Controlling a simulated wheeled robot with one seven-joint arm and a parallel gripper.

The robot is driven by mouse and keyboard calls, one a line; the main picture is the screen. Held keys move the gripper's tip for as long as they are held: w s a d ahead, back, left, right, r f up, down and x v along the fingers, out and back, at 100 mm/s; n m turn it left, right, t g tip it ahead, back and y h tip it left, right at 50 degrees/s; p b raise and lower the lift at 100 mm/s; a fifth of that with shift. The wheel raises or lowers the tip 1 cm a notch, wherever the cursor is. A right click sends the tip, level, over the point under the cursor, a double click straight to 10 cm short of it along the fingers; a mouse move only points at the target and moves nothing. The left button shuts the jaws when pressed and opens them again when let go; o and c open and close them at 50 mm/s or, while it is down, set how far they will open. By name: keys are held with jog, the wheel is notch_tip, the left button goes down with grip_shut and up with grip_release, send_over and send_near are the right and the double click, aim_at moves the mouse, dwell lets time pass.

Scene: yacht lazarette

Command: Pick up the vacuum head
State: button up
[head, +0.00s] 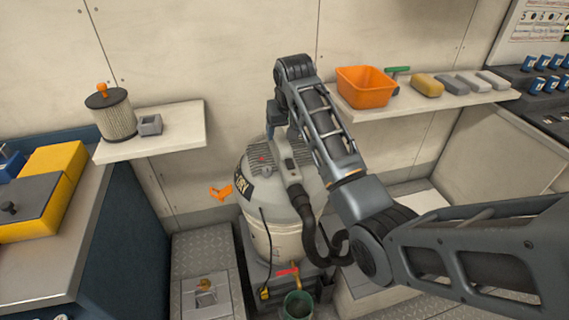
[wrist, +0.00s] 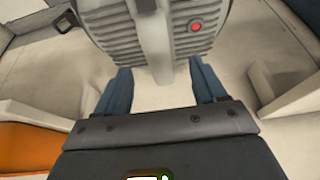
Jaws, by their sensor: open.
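The vacuum head (head: 266,158) is the grey ribbed top of the large pale canister vacuum (head: 268,235), standing upright below the wall. In the wrist view the vacuum head (wrist: 112,28) fills the upper middle, with a raised central grip and a red button. My gripper (head: 273,125) is at the head's far upper side, partly hidden by my arm. In the wrist view my gripper (wrist: 160,72) is open, one blue finger on each side of the grip's near end. I cannot tell whether the fingers touch it.
A black hose (head: 308,220) hangs from the vacuum's front. A left shelf (head: 170,140) holds a filter (head: 111,115); a right shelf (head: 440,103) holds an orange bin (head: 365,87) and sponge (head: 426,85). A green cup (head: 298,305) stands in front.

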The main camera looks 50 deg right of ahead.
aim_at(282, 141)
jog(key=shift+w+d, duration=0.2)
jog(key=shift+d, duration=0.1)
jog(key=shift+w+d+f, duration=0.1)
jog(key=shift+f, duration=0.25)
jog(key=shift+p+x, duration=0.5)
jog(key=shift+x, duration=2.9)
jog(key=shift+f, duration=0.1)
jog(key=shift+s, duration=0.2)
grip_shut()
jog(key=shift+w+r, duration=0.15)
jog(key=shift+r, duration=0.1)
